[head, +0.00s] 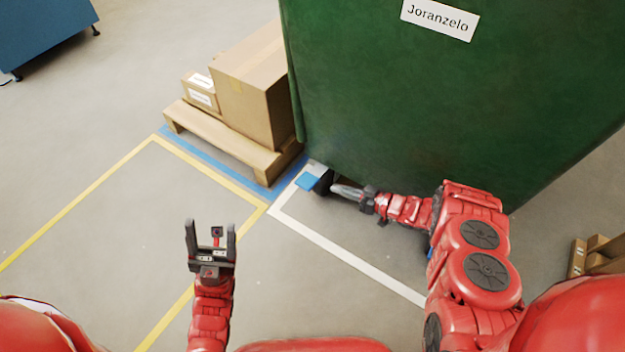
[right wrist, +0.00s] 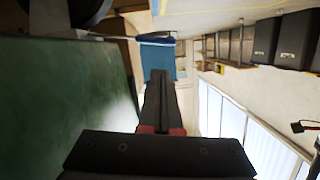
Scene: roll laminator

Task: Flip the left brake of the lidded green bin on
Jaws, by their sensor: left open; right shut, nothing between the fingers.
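The green bin (head: 430,90) fills the upper right of the head view, with a white "Joranzelo" label on it; its lid is out of view. At its lower left corner is a dark caster (head: 324,183) with a blue brake pedal (head: 307,181). My right gripper (head: 338,189) is shut and empty, its tips just right of the caster; contact cannot be told. In the right wrist view, its shut fingers (right wrist: 160,95) point up beside the green wall, and a dark round part shows at top left. My left gripper (head: 211,230) is open and empty above the floor, away from the bin.
A wooden pallet (head: 225,138) with cardboard boxes (head: 252,80) stands close left of the bin. A blue cabinet (head: 45,30) is at far left. A small wooden item (head: 590,255) lies at right. Taped floor at left is clear. My right arm hides the bin's lower front edge.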

